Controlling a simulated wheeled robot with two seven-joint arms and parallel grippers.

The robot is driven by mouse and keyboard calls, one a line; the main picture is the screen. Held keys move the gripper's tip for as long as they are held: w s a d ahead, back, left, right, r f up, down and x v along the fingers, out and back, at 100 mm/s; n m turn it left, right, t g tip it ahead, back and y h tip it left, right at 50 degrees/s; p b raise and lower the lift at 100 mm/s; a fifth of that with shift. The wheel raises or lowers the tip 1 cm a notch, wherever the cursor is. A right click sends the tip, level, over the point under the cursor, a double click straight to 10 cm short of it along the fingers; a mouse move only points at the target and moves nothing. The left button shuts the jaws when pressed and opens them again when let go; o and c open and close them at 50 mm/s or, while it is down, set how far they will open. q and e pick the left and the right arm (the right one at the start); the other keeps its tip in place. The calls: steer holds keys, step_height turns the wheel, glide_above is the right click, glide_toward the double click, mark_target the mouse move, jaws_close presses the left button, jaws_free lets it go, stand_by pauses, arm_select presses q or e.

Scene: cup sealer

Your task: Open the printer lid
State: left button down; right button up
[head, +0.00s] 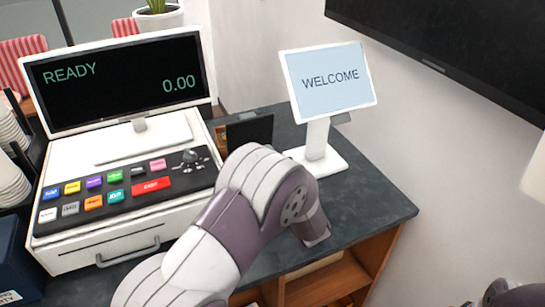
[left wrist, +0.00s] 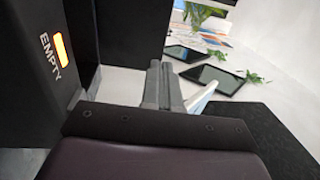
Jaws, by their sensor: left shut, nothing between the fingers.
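The black printer (left wrist: 82,90) fills the left side of the left wrist view, with a lit orange light above the word EMPTY. In the head view, a dark upright panel (head: 250,131) shows behind my left arm; I cannot tell whether it is the printer's lid. My arm hides what lies below it. My left gripper (left wrist: 164,72) is shut and empty, its fingers to the right of the printer's lit face in the wrist view, apart from that face. The head view does not show its fingertips. My right gripper is not in view.
A cash register (head: 120,235) with a READY display (head: 125,80) stands left of my arm. A WELCOME screen (head: 330,80) stands on a white base to the right. The dark counter (head: 375,205) is clear at its right end. Cups (head: 10,185) stand at the far left.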

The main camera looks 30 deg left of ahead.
mark_target(250, 122)
arm_select(q)
steer(key=p+x, duration=0.2)
steer(key=x, duration=0.7)
steer(key=shift+w+a, duration=0.25)
steer(key=shift+r, duration=0.1)
steer(key=w+a+r+g+h+p, duration=0.1)
steer(key=p, duration=0.4)
steer(key=shift+a+r+h+p, duration=0.2)
steer(key=shift+h+p, duration=0.1)
steer(key=shift+p, duration=0.05)
steer(key=shift+w+a+f, duration=0.1)
steer(key=shift+f, duration=0.3)
